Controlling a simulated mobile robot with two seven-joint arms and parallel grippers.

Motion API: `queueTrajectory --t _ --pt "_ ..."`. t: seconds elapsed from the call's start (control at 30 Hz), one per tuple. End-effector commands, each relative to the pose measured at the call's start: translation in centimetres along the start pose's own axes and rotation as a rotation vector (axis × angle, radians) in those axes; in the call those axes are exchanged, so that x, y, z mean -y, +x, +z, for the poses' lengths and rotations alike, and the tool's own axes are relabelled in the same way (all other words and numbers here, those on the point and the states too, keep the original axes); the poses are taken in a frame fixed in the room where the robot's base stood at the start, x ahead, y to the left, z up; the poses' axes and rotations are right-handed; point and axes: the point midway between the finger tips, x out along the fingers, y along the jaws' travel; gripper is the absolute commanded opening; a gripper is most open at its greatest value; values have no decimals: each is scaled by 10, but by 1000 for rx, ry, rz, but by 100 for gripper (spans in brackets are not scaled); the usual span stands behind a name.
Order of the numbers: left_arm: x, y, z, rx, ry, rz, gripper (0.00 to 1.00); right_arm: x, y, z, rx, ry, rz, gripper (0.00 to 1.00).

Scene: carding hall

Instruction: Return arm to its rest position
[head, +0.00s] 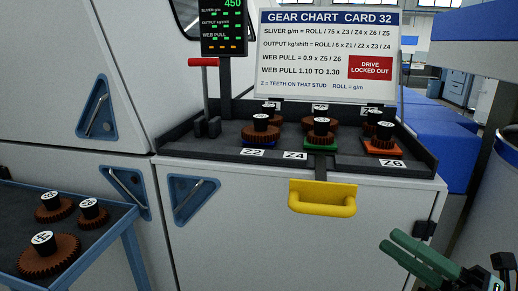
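My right gripper (389,239) is at the lower right of the head view, in front of the grey machine's cabinet. Its two green fingers point up and left, with a narrow gap between them and nothing held. It is to the right of and below the yellow handle (322,199), apart from it. Most of my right arm is outside the picture. My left arm and gripper do not show.
Brown gears stand on the machine's dark tray (228,146), some on coloured bases. A blue-framed cart (103,249) at lower left carries several gears. The gear chart card (326,53) stands behind the tray and reads DRIVE LOCKED OUT. A red-handled lever (203,62) stands upright.

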Motion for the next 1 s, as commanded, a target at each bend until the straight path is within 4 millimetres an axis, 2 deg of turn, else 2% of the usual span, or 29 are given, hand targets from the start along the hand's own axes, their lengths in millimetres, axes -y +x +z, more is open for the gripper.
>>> queueTrajectory --t 0.07,0.13,0.2,0.27,0.3,0.37,0.4,0.47,0.5,0.57,0.6,0.67,0.7,0.73,0.77,1.0 --pt "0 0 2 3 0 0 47 33 -8 14 165 225 22 34" --pt "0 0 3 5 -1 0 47 77 -21 23 345 465 24 34" --pt "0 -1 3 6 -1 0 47 129 -37 20 522 701 -4 34" --pt "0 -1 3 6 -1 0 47 171 -51 7 649 877 -41 34" --pt "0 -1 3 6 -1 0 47 197 -59 -6 726 984 -71 34" --pt "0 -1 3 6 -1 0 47 234 -71 -32 830 1137 -127 34" --pt "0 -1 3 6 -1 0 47 256 -78 -52 893 1233 -168 34" --pt "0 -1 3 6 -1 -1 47 286 -87 -87 978 1372 -236 34" --pt "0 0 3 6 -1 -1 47 303 -92 -112 1030 1460 -286 34" --pt "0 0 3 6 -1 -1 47 323 -98 -152 1097 1588 -365 34" --pt "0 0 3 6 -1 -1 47 334 -101 -181 1138 1669 -422 34" --pt "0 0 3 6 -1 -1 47 346 -104 -226 1189 1789 -512 34" --pt "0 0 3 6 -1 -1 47 351 -105 -256 1218 1865 -577 34" --pt "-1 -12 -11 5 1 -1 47 337 -103 -254 1228 1874 -585 34" --pt "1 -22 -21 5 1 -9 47 323 -102 -243 1233 1857 -572 34" --pt "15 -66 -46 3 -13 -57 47 276 -108 -219 1274 1828 -538 34"
